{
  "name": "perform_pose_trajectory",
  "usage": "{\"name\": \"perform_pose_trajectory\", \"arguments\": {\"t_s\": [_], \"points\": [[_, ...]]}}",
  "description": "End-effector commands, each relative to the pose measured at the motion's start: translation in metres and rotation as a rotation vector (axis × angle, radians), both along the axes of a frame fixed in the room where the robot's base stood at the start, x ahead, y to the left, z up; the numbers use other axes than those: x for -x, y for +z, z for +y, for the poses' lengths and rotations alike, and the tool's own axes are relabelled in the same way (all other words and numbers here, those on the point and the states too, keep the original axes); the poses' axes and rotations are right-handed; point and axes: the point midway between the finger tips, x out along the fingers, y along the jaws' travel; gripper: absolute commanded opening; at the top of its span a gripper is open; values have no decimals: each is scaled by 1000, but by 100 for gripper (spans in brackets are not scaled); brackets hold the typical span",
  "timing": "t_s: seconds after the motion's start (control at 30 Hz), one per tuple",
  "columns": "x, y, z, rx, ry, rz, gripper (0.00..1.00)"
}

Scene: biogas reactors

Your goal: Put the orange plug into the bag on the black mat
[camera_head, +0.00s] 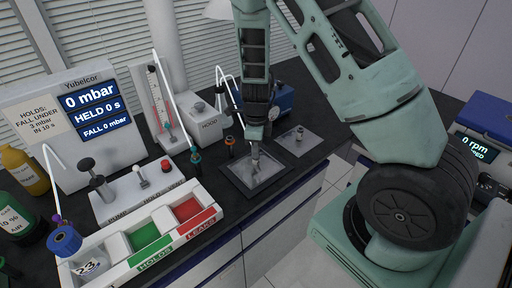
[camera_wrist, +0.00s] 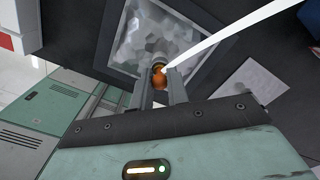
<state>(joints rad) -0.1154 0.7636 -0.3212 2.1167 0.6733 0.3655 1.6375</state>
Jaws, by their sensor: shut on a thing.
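The black mat (camera_head: 283,180) lies on the dark bench. The silvery, crinkled bag (camera_head: 266,176) lies flat on it; the bag (camera_wrist: 135,35) and mat (camera_wrist: 205,35) also show in the wrist view. My gripper (camera_head: 256,152) points down over the bag's far part. In the wrist view my gripper (camera_wrist: 160,82) is shut on the orange plug (camera_wrist: 158,80), with the bag just beyond it. A white hose (camera_wrist: 225,35) runs from beside the plug to the upper right. I cannot tell whether the plug touches the bag.
An orange-and-black fitting (camera_head: 230,147) and a teal plug (camera_head: 195,160) stand left of the mat. A grey plate (camera_head: 308,147) with a small metal part lies to its right. The white tray (camera_head: 120,262) with green and red compartments and the mbar display (camera_head: 88,125) are at left.

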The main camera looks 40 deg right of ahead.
Motion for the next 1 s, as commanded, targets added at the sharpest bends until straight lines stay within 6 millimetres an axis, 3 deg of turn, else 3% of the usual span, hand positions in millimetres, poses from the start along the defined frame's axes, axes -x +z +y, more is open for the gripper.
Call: {"name": "perform_pose_trajectory", "arguments": {"t_s": [0.23,0.27,0.33,0.73,0.87,1.0], "points": [[0,0,0,0,0,0,0],[0,0,0,0,0,0,22],[0,0,0,0,0,0,41],[0,7,0,1,2,-1,42],[-1,27,0,1,3,-4,42],[-1,59,1,1,3,-5,42]]}}
